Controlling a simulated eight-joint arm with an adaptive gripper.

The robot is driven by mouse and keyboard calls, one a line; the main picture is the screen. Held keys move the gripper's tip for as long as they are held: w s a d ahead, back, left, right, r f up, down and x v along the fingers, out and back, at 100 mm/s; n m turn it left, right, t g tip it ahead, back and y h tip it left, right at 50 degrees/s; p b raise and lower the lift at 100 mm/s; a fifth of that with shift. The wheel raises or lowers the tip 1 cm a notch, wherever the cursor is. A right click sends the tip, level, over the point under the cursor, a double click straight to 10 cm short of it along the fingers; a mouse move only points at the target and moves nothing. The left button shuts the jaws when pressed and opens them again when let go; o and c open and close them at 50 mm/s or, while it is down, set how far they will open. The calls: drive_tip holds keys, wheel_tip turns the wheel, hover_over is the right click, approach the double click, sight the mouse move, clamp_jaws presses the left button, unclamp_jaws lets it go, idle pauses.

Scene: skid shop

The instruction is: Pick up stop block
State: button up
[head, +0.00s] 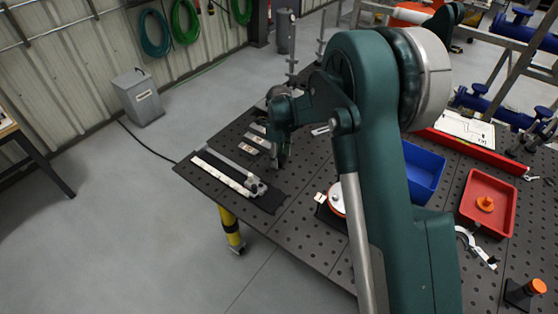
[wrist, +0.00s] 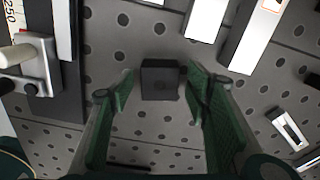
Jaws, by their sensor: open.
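A small dark, square-faced block, which looks like the stop block (wrist: 162,80), stands on the perforated table in the wrist view. My gripper (wrist: 158,92) is open, with a green-padded finger on each side of the block and a visible gap on both sides. In the head view my gripper (head: 281,162) points down close above the table, right of the ruled rail. I cannot make out the block there against the dark gripper and table.
The ruled rail (head: 222,174) with a clamp (head: 256,187) lies to the left; the clamp also shows in the wrist view (wrist: 28,62). Pale bars (head: 257,142) lie close by. A blue bin (head: 424,170) and red tray (head: 489,202) stand farther right.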

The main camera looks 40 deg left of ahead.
sight(279, 157)
drive_tip(key=shift+f, duration=0.35)
idle(0.3)
drive_tip(key=c, duration=1.2)
drive_tip(key=shift+r, duration=0.15)
drive_tip(key=shift+r, duration=4.85)
